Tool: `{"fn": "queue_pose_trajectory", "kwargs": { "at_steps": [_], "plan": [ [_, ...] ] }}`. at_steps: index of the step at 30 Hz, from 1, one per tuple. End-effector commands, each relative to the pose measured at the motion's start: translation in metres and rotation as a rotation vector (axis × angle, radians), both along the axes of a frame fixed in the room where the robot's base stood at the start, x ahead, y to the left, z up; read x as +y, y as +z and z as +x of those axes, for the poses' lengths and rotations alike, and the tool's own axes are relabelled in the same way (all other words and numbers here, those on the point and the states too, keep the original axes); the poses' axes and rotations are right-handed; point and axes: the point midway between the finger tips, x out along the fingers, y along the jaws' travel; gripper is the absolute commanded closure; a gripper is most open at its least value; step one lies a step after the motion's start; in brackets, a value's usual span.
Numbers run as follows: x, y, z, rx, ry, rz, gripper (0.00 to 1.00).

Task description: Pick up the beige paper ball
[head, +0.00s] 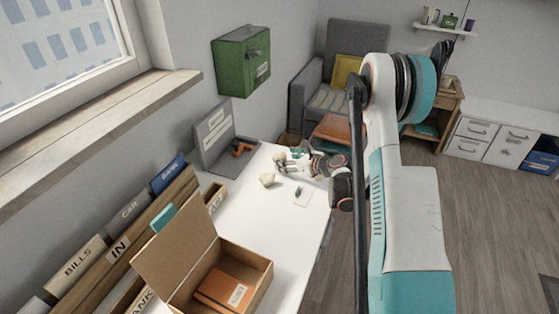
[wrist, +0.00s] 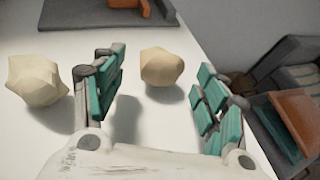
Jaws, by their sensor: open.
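Two beige paper balls lie on the white desk. In the wrist view one ball (wrist: 162,67) shows between my finger tips, a little beyond them. The other ball (wrist: 38,80) sits to the left, outside the left finger. In the head view one ball (head: 267,180) lies clear on the desk, and the other (head: 281,159) is at the tips of my gripper (head: 288,162). My gripper, with teal pads, is open and low over the desk (head: 240,215); it also shows in the wrist view (wrist: 160,84). I cannot tell whether it touches the ball.
A grey tool case (head: 213,140) with an orange item (head: 242,147) stands behind the balls. A small white card (head: 301,194) lies nearby. An open cardboard box (head: 258,268) with an orange notebook (head: 224,290) and a file rack (head: 120,245) fill the near left. A green box (head: 242,62) hangs on the wall.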

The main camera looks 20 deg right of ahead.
Motion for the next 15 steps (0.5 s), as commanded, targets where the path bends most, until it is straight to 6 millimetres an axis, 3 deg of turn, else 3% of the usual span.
{"fn": "queue_pose_trajectory", "kwargs": {
  "at_steps": [6,13,15],
  "plan": [
    [0.01,-0.012,0.025,0.0,0.001,0.0,0.34],
    [0.01,-0.01,0.027,0.0,0.0,0.0,0.34],
    [0.01,-0.01,0.027,0.0,0.0,0.0,0.5]
  ]
}}
